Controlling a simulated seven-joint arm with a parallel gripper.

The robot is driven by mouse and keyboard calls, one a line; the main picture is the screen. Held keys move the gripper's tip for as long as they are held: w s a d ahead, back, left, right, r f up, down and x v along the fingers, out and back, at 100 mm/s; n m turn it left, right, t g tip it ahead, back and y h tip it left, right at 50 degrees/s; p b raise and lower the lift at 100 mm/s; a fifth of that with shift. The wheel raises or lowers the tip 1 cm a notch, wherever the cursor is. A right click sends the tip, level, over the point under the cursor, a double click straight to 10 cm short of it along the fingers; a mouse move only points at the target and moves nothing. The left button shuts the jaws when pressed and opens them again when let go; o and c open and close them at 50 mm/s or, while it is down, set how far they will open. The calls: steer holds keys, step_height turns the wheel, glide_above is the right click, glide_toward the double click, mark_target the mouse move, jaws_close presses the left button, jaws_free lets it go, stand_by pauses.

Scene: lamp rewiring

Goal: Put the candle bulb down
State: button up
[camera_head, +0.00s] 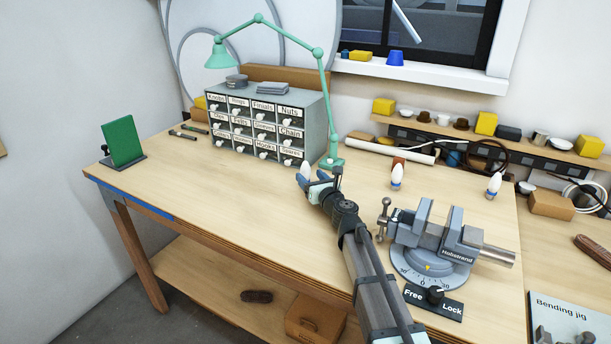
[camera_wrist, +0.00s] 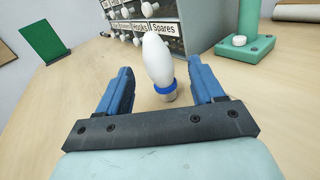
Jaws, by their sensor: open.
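A white candle bulb (camera_wrist: 158,60) with a blue ring near its base stands upright on the bench in the wrist view, between and just beyond my gripper's fingers. My gripper (camera_wrist: 160,92) is open, with a gap on both sides of the bulb. In the head view my gripper (camera_head: 319,183) is low over the bench in front of the drawer cabinet, and the bulb's white tip (camera_head: 305,169) shows at its fingers. Two similar candle bulbs stand farther right, one (camera_head: 397,176) behind the vise and one (camera_head: 494,185) near the bench's right side.
The labelled drawer cabinet (camera_head: 268,121) stands behind the gripper. The green lamp's base (camera_head: 332,163) is close to its right. A vise (camera_head: 435,235) stands on the right. A green panel (camera_head: 122,141) stands at the left. The bench's left and middle front are clear.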

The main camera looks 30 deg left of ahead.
mark_target(303, 170)
steer(key=shift+x, duration=3)
steer(key=shift+f, duration=0.1)
steer(key=shift+c, duration=0.4)
steer(key=c, duration=1.1)
